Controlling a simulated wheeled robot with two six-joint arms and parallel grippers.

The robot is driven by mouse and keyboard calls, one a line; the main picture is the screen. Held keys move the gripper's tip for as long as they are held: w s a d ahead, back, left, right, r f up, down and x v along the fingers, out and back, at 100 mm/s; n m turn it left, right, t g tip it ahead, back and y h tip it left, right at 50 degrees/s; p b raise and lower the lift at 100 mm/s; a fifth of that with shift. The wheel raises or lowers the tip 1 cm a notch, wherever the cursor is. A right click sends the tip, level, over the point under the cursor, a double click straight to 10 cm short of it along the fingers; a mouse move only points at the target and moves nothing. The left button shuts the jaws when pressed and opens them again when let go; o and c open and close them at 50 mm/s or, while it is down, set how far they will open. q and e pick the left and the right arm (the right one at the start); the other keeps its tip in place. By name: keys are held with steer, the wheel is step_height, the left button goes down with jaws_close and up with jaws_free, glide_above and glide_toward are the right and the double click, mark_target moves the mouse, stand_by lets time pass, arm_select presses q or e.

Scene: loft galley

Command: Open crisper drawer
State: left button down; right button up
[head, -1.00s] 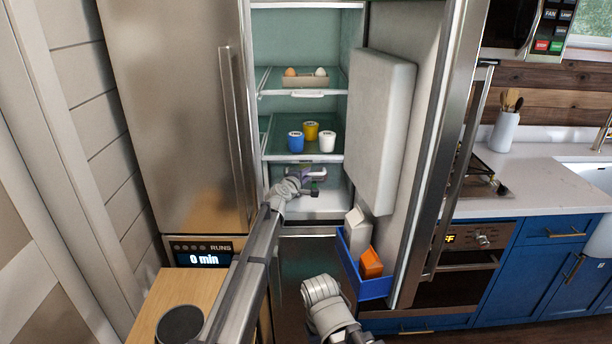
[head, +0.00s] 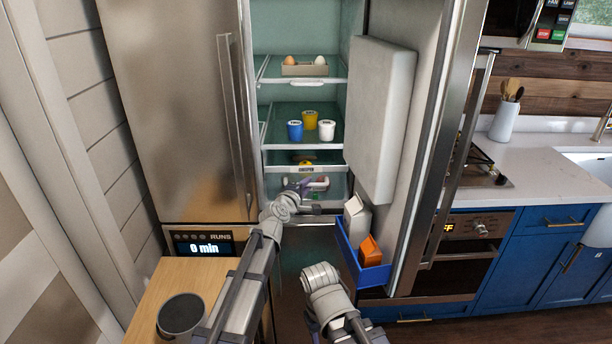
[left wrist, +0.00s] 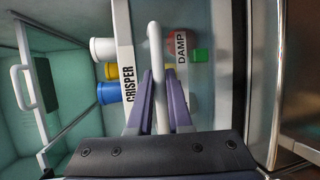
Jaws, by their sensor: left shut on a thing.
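The fridge door stands open. The crisper drawer (head: 320,183) is low in the fridge, below a shelf strip that reads CRISPER (left wrist: 127,70) in the left wrist view. My left gripper (head: 303,187) is at the drawer's front; it also shows in the left wrist view (left wrist: 159,82), its purple fingers shut around the white drawer handle (left wrist: 154,40). A DAMP label (left wrist: 181,47) sits beside the handle in that view. Reddish and green things show by the drawer front. The drawer seems partly pulled out; how far is unclear. My right gripper cannot be made out.
Blue, yellow and white cups (head: 326,130) stand on the shelf above, and eggs in a tray (head: 304,70) higher up. The open door (head: 383,120) on the right carries a blue bin (head: 374,277) with cartons. A wooden counter (head: 160,290) holds a dark canister (head: 182,313).

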arm_select(q)
steer(key=shift+s, duration=2.7)
steer(key=c, duration=1.1)
jaws_free()
steer(key=p+v, duration=0.1)
steer(key=v, duration=0.6)
steer(key=shift+s+a+r, duration=0.1)
steer(key=shift+s+a, duration=0.05)
steer(key=shift+s, duration=0.15)
